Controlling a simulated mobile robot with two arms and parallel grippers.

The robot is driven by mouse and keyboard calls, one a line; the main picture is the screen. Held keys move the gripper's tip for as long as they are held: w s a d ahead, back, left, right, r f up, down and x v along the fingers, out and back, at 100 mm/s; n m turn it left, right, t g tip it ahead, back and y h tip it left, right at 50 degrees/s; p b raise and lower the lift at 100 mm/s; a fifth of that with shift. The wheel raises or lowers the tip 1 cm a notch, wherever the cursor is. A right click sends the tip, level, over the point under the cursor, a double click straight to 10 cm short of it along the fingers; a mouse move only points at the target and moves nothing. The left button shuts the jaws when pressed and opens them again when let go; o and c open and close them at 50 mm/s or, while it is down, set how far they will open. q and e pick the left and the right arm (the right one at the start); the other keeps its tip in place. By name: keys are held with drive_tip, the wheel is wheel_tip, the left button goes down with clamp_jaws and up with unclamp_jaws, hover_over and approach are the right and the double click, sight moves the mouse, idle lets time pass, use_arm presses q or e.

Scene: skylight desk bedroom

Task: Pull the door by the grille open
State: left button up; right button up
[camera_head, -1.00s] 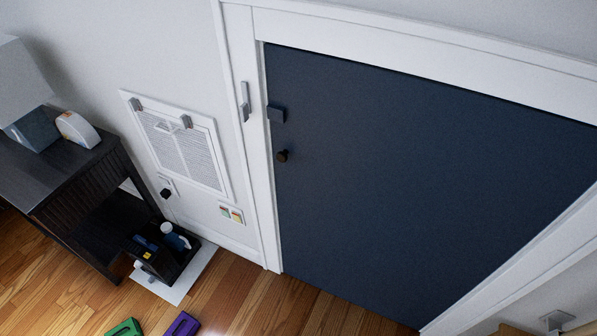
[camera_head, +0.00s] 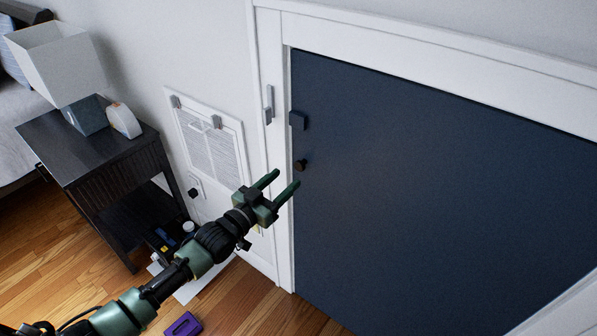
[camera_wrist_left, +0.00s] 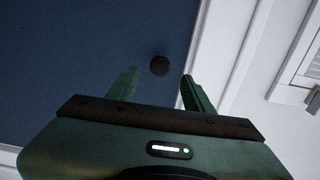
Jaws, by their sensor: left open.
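The dark blue door (camera_head: 430,190) is shut flush in its white frame. Its small dark round knob (camera_head: 300,165) is near the door's left edge. In the left wrist view the knob (camera_wrist_left: 160,66) appears between and just beyond the fingertips, not gripped. My left gripper (camera_head: 287,179) is open and empty, reaching up from the lower left toward the knob. The white grille (camera_head: 213,150) is on the wall panel left of the door, its lower part close behind my left arm. My right gripper is not in view.
A grey latch block (camera_head: 298,120) sits above the knob. A black nightstand (camera_head: 90,150) with a lamp (camera_head: 58,60) stands at left. A purple object (camera_head: 183,326) lies on the wooden floor. Floor before the door looks clear.

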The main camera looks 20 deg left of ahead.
sight(298, 168)
use_arm(q)
drive_tip(key=x, duration=0.6)
drive_tip(key=shift+w, duration=0.15)
clamp_jaws()
idle(1.3)
